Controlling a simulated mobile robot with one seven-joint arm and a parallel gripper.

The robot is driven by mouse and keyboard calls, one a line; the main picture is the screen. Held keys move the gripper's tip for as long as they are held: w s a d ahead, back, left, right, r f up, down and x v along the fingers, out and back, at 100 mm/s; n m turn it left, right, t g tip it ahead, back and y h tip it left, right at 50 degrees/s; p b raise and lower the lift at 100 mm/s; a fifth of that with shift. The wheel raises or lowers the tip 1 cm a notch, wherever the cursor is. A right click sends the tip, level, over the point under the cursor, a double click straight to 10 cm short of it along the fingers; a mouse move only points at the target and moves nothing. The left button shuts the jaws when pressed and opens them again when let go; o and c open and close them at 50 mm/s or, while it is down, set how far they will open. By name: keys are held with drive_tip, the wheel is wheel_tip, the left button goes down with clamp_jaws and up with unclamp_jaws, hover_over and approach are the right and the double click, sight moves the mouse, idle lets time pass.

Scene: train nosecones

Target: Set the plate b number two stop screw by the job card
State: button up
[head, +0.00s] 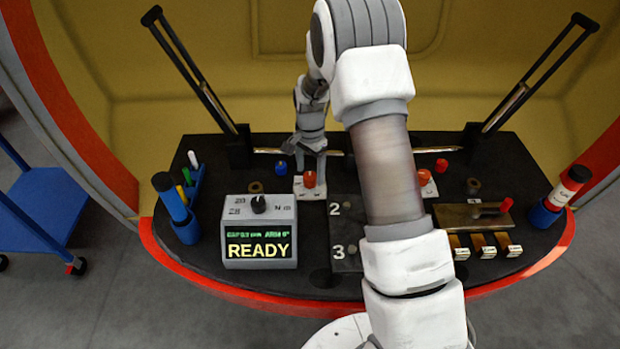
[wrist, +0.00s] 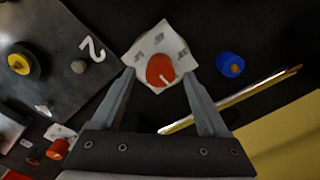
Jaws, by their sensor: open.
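My gripper (head: 312,158) is open, its fingers pointing down over a red knob (head: 310,179) on a white square base at the back of the black table. In the wrist view the red knob (wrist: 160,70), with a white pointer line, lies just beyond and between the two spread fingertips (wrist: 158,86). I cannot tell whether they touch the base. A dark plate (wrist: 55,25) bears a white 2 with a small grey stud (wrist: 78,66) beside it. In the head view that stud (head: 348,204) is left of my arm, which hides much of the plate. No job card is recognisable.
A grey box (head: 260,228) with a black dial reads READY at the front left. A blue knob (head: 281,167) stands close left of my gripper.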

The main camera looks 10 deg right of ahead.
drive_tip(key=shift+f, duration=1.25)
clamp_jaws()
